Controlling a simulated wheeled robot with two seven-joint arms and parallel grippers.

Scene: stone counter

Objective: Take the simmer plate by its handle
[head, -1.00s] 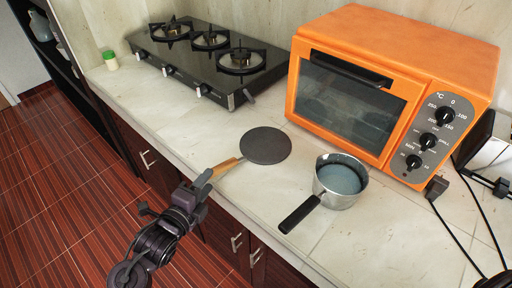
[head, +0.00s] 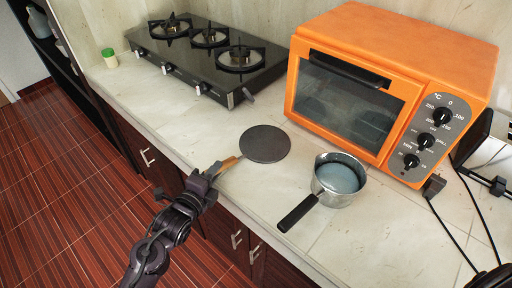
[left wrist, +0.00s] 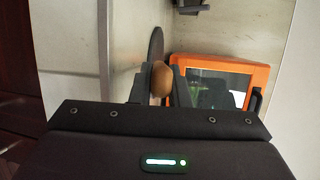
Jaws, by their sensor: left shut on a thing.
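The simmer plate (head: 265,144) is a flat dark disc with a wooden handle (head: 229,162). It is on or just over the pale counter, in front of the black gas hob; I cannot tell whether it touches the stone. My left gripper (head: 212,172) is shut on the handle near its free end, at the counter's front edge. In the left wrist view the rounded wooden handle end (left wrist: 162,80) sits between the two fingers, and the dark disc (left wrist: 155,45) shows edge-on beyond it.
A small saucepan (head: 339,181) with liquid and a black handle stands right of the plate. An orange oven (head: 385,85) stands behind it. The gas hob (head: 210,60) is at the back left, with a green-lidded jar (head: 109,58) beside it. Cables lie at the right.

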